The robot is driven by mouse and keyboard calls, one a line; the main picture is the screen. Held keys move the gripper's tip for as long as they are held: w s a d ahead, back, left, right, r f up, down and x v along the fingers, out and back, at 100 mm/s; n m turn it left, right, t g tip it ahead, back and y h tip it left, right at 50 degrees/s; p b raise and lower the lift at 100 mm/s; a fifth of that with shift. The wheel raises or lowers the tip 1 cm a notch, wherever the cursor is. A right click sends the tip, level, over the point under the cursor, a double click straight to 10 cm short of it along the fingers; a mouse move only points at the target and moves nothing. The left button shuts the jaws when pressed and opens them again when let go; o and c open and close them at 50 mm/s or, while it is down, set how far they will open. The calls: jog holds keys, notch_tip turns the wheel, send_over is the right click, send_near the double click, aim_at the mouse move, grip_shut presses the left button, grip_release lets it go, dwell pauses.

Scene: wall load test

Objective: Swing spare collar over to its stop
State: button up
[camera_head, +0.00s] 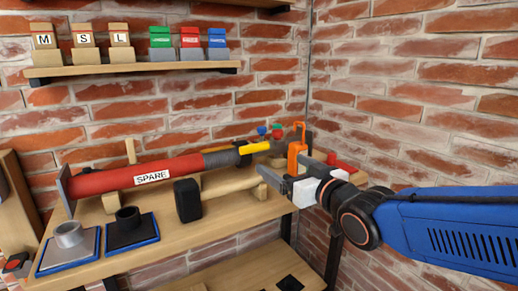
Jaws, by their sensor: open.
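A red tube (110,179) labelled SPARE lies along the wooden bench, with a grey section toward its right end. A black collar (241,155) sits around that grey section. A yellow lever-like piece (256,148) sticks out from the collar to the right. My gripper (282,167) reaches in from the right with its jaws open and empty. It is right of and in front of the yellow piece, apparently apart from it; the depth gap is hard to judge. The collar's stop cannot be made out clearly.
A black-headed mallet (187,200) lies in front of the tube. An orange hooked piece (298,145) stands close behind my gripper. Two blue-edged plates with sockets (70,253) are at front left. A shelf (130,69) holds labelled blocks above. Brick walls close the back and right.

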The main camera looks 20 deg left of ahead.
jog(key=shift+y, duration=0.3)
jog(key=x, duration=1.1)
jog(key=s+a+x, duration=0.1)
jog(key=x, duration=0.5)
jog(key=shift+w+a+r, duration=0.2)
jog(key=shift+w+r, duration=0.05)
jog(key=shift+r, duration=0.05)
jog(key=shift+c, duration=0.3)
jog(key=c, duration=1.5)
jog(key=shift+o, duration=0.2)
